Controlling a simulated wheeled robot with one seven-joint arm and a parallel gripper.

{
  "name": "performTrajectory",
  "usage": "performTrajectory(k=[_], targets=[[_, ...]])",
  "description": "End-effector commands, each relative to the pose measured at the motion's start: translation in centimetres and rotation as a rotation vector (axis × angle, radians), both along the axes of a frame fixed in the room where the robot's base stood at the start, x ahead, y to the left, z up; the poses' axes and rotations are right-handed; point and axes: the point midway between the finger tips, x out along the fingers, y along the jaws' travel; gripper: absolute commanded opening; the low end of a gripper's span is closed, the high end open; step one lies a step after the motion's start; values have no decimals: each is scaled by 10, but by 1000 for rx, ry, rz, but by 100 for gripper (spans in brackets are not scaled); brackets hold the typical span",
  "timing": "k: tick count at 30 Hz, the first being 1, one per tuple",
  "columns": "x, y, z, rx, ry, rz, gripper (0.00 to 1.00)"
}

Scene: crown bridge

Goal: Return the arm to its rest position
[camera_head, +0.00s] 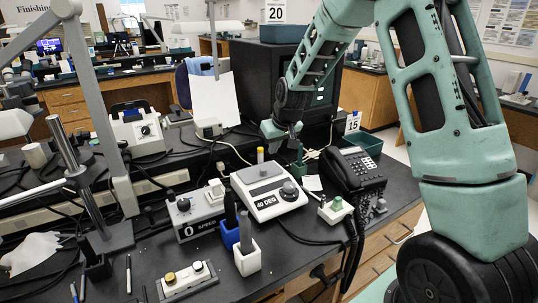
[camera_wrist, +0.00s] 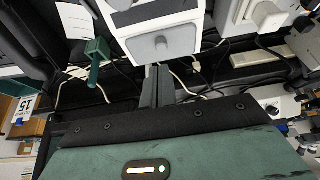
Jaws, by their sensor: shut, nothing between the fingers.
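My gripper (camera_head: 292,136) hangs above the back of the black bench at the end of my green arm. In the wrist view my gripper's dark fingers (camera_wrist: 158,84) are together and hold nothing. They point toward a white device with a grey knob (camera_wrist: 160,44), and appear apart from it. The arm is folded, with its elbow high at the right of the head view.
A white "40 DEG" hot plate (camera_head: 266,190), a black telephone (camera_head: 352,172) and a grey speed box (camera_head: 195,213) stand on the bench. A dark cabinet (camera_head: 262,80) stands behind the gripper. A small green object (camera_wrist: 96,52) is nearby. Cables cross the bench.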

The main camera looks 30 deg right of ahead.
Motion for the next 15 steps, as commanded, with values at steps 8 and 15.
performTrajectory(k=[8,15], targets=[[-21,1,20,0,0,0,0],[-23,3,22,1,2,3,0]])
